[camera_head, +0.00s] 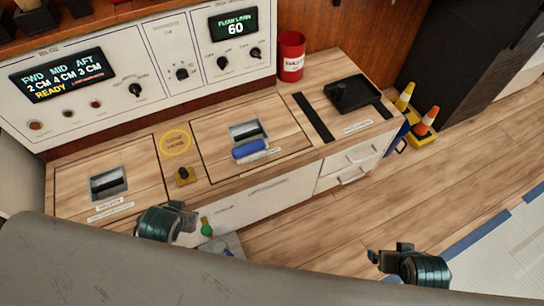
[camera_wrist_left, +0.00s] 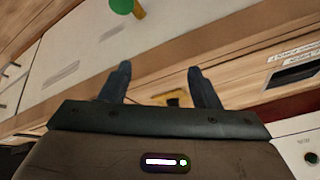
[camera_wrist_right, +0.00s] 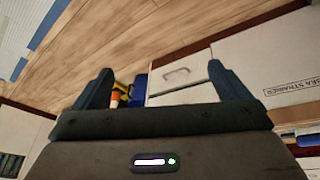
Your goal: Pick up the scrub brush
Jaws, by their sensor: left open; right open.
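A blue oblong object (camera_head: 250,151), which looks like the scrub brush, lies on the wooden counter (camera_head: 215,155) at the front of the middle hatch. Bristles cannot be made out. A recessed handle (camera_head: 246,132) is just behind it. My left gripper (camera_head: 184,216) is open and empty, low in front of the counter, to the left of the blue object and apart from it. Its open fingers also show in the left wrist view (camera_wrist_left: 160,88). My right gripper (camera_head: 385,257) is open and empty, in front of the counter's right end; its spread fingers show in the right wrist view (camera_wrist_right: 165,88).
A red canister (camera_head: 291,57) and a black tray (camera_head: 353,92) stand on the counter's right part. A small brass-coloured knob (camera_head: 184,175) stands near the front edge. A green-topped item (camera_head: 206,228) is near my left gripper. Small cones (camera_head: 426,120) stand on the floor at right.

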